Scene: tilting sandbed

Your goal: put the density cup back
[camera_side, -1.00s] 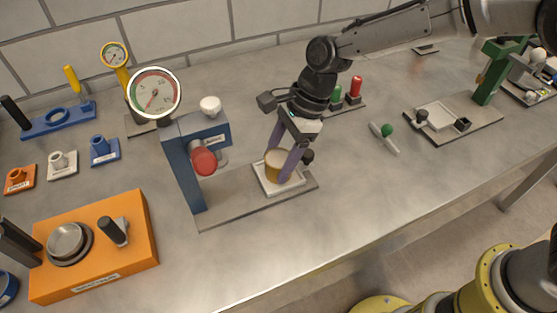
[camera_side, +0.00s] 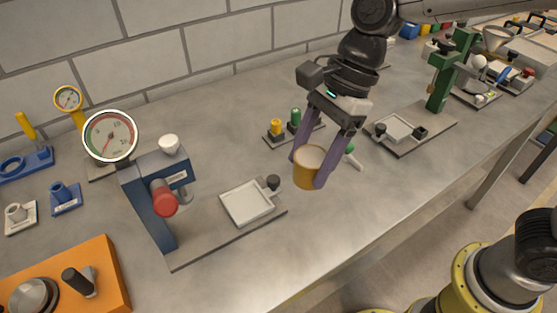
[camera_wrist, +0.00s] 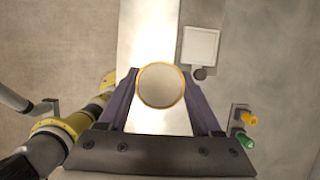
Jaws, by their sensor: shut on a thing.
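The density cup (camera_side: 307,175) is a small tan-yellow cup with a pale top, upright or nearly so. My gripper (camera_side: 316,168) is shut on it, with a purple finger on each side, and holds it above the bench, right of the blue press. In the wrist view the cup's round pale top with a yellow rim (camera_wrist: 161,85) sits between the fingers (camera_wrist: 161,98). A white square tray (camera_side: 268,215) on the grey base of the blue press (camera_side: 152,190) is empty.
A second white tray (camera_side: 410,120) lies on a base by a green stand (camera_side: 440,85). Yellow and green knobs (camera_side: 294,118) stand behind the cup; a green-knobbed tool lies just right. An orange block (camera_side: 60,280) is front left. The bench front is clear.

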